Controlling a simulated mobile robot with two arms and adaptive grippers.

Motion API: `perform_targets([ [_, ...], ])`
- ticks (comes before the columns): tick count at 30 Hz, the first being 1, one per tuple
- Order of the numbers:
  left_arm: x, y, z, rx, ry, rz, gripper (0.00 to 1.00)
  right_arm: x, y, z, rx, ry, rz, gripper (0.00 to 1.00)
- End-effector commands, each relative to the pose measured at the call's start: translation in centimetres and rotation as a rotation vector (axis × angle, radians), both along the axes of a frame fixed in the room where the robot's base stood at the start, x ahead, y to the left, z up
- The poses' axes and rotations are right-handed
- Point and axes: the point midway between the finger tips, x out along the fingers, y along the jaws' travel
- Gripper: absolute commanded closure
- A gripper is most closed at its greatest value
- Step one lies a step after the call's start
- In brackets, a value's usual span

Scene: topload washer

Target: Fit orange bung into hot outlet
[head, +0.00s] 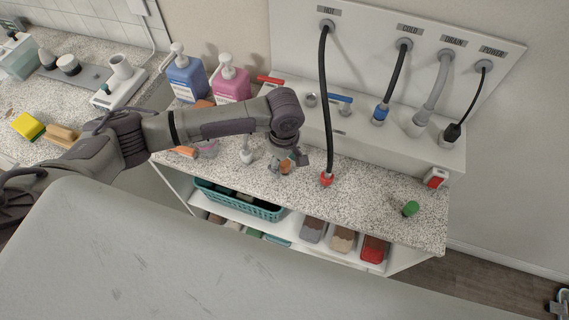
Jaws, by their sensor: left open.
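A small orange piece that looks like the orange bung (285,168) shows on the speckled countertop, right at my left gripper. My left gripper (290,158) is open and points down over it; the wrist hides part of the view, and I cannot tell whether the fingers touch the piece. On the white box behind, a grey round fitting (311,99) sits between a red lever and a blue lever; I cannot tell for sure that it is the hot outlet. The black hose under the HOT label hangs down to a red end (326,179) at the countertop.
Cold, drain and power lines run into the white box. A green piece (410,208) lies on the right of the countertop (370,195). A blue bottle (186,78) and a pink bottle (231,80) stand behind my left arm. A teal basket (240,204) sits on the shelf below.

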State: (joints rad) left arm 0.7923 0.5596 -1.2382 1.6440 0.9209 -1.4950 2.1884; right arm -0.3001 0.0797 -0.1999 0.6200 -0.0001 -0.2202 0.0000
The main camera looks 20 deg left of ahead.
Motion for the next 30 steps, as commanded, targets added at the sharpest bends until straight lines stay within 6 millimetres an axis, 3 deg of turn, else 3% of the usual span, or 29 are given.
perform_targets([
  [5, 0.0, 0.0, 0.0, 0.000, 0.000, -0.001, 0.42, 0.0, 0.0, 0.0, 0.000, 0.000, 0.000, 0.64],
  [14, 0.0, 0.0, 0.0, -0.001, 0.000, 0.000, 0.92, 0.0, 0.0, 0.0, 0.000, 0.000, 0.000, 0.64],
  [24, 0.0, 0.0, 0.3, -0.001, 0.000, 0.000, 0.93, 0.0, 0.0, -0.1, 0.000, -0.001, 0.000, 0.64],
  [30, 0.1, -0.1, 2.0, -0.003, -0.002, -0.001, 0.93, 0.0, 0.0, -0.6, 0.000, -0.001, 0.000, 0.64],
])
